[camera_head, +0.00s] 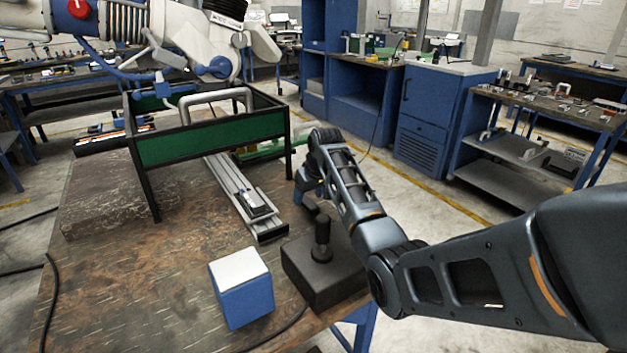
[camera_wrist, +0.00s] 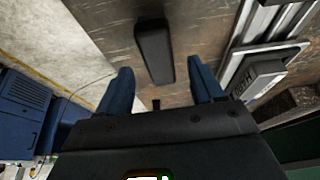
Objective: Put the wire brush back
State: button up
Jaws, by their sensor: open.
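A dark oblong block (camera_wrist: 153,52), which looks like the wire brush, lies on the brown tabletop in the wrist view. No bristles show, so I cannot be sure of it. My gripper (camera_wrist: 160,68) is open, with one blue finger on each side of the block's near end and gaps between. In the head view my gripper (camera_head: 311,194) is low over the table's right edge, partly hidden by my own arm. A small dark piece (camera_head: 304,207) shows just beside the fingers there. I cannot tell where the brush's place is.
A metal rail (camera_head: 228,181) with a small grey device (camera_head: 256,204) lies left of my gripper. A green-panelled black frame (camera_head: 215,143) stands over the rail. A black block with a knob (camera_head: 325,274) and a blue box (camera_head: 241,290) stand nearer. The table's left front is bare.

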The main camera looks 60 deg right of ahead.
jog(key=v, duration=0.8)
jog(key=shift+r, duration=0.35)
jog(key=shift+s, duration=0.1)
dwell(0.7)
